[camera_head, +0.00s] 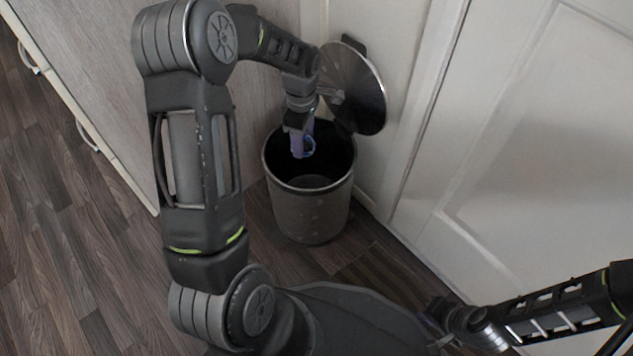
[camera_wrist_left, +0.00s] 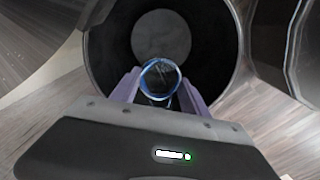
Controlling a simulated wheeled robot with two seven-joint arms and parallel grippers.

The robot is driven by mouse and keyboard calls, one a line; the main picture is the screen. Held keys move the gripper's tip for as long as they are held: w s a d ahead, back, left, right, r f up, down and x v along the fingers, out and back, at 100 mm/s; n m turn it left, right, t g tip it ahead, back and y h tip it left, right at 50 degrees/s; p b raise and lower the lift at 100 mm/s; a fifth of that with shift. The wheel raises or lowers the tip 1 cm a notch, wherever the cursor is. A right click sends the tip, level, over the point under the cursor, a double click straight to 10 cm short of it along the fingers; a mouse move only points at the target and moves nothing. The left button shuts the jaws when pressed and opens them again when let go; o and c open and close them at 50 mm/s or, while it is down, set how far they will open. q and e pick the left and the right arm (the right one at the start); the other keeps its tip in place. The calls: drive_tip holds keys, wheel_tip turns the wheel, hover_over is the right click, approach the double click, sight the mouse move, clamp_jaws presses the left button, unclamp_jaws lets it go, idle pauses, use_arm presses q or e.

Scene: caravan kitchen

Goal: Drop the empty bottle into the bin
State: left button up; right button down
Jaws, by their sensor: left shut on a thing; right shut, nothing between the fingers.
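The bin (camera_head: 312,218) is a round dark metal bin on the floor, with its mouth open and its lid (camera_head: 362,88) tipped up against the wall behind. My left gripper (camera_head: 301,147) points down at the bin's mouth and is shut on the bottle (camera_head: 309,147), a clear one with a blue edge. In the left wrist view the bottle (camera_wrist_left: 160,78) sits between the two purple fingers, end-on, with the dark inside of the bin (camera_wrist_left: 162,35) beyond it. My right gripper (camera_head: 436,318) is low at the bottom right, shut and empty, small and partly hidden.
A pale panelled door (camera_head: 530,130) stands right of the bin, close to it. A cabinet front with handles (camera_head: 88,138) runs along the left. The dark wood floor (camera_head: 80,240) is clear at the left.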

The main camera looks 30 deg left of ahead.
use_arm(q)
drive_tip(key=o, duration=1.4)
drive_tip(key=shift+r, duration=0.1)
wheel_tip(320, 180, up, 8)
drive_tip(key=p, duration=0.3)
drive_tip(key=shift+f, duration=0.2)
